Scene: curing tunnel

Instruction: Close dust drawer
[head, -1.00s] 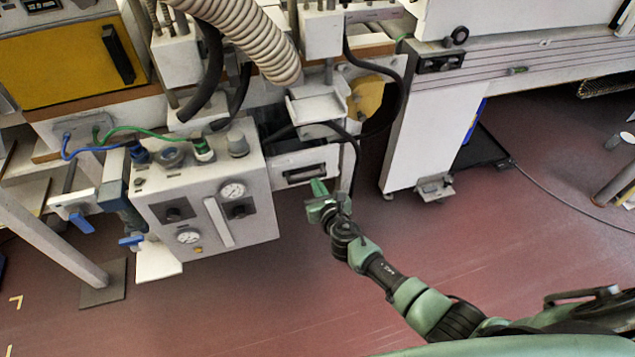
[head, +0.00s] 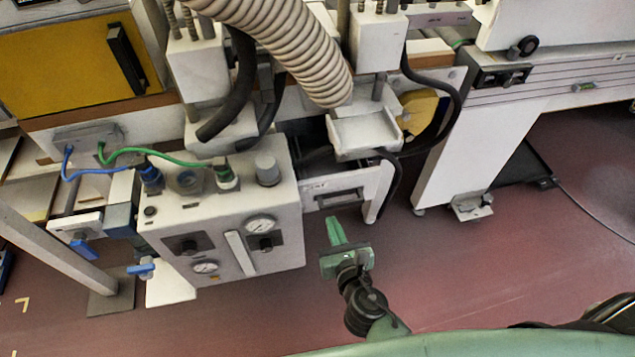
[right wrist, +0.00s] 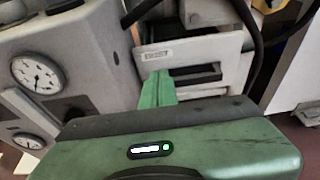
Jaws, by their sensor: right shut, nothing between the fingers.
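The dust drawer (head: 376,186) has a white front with a dark recessed handle and a small label. It sits right of the grey gauge box, below a small white tray. Dark space shows behind its upper edge in the head view. My right gripper (head: 334,226) is shut and empty, its green fingers pointing at the drawer front from just below the handle. In the right wrist view the fingertips (right wrist: 158,78) overlap the left end of the handle area of the drawer front (right wrist: 222,48); I cannot tell whether they touch it. My left gripper is out of view.
The grey gauge box (head: 215,230) stands close left of the drawer. A black cable (head: 397,165) hangs at the drawer's right edge. The white tray (head: 365,130) and ribbed hose (head: 290,45) are above. The red floor in front is clear.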

